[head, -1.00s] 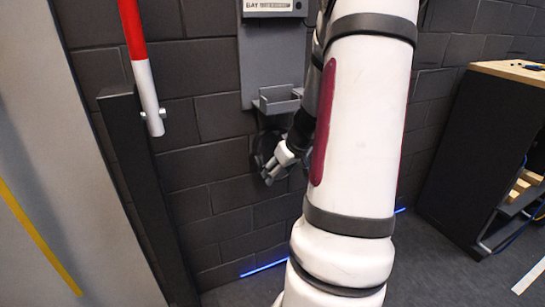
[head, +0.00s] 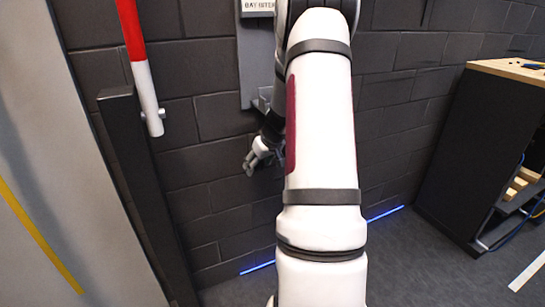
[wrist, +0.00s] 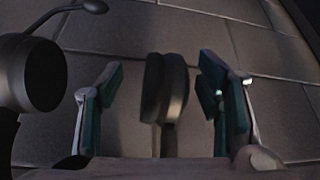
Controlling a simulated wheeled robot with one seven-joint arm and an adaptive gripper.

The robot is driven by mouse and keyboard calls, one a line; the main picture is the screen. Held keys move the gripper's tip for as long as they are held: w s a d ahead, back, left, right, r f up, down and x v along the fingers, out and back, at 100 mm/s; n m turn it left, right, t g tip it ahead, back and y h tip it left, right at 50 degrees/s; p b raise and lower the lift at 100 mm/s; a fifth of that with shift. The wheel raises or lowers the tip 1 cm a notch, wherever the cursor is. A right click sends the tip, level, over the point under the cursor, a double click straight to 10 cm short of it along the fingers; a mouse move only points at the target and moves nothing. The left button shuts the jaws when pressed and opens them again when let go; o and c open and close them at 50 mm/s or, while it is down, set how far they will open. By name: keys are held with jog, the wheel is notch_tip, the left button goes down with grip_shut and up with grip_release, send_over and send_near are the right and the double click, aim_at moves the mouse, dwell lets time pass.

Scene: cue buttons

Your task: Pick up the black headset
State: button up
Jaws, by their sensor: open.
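The black headset (wrist: 165,88) shows in the wrist view as two ear cups. One cup stands edge-on between my open fingers, with a gap on each side. The other cup (wrist: 35,75) is at the left edge, outside the left finger, with a thin microphone boom above it. My gripper (wrist: 162,74) is open and holds nothing. In the head view my gripper (head: 256,162) is in front of the dark block wall, below the grey wall panel. I cannot make out the headset in the head view; my arm hides much of that spot.
The grey wall panel (head: 253,68) carries a small sign at its top. A dark post (head: 140,180) and a red and white bar (head: 148,90) stand at the left. A dark cabinet (head: 460,150) with a wooden top is at the right. The floor between is clear.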

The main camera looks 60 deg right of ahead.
jog(key=shift+w+d+f, duration=0.15)
jog(key=shift+w+f, duration=0.2)
jog(key=shift+f, duration=0.25)
jog(key=shift+c, duration=0.4)
grip_shut()
jog(key=shift+s+r, duration=0.15)
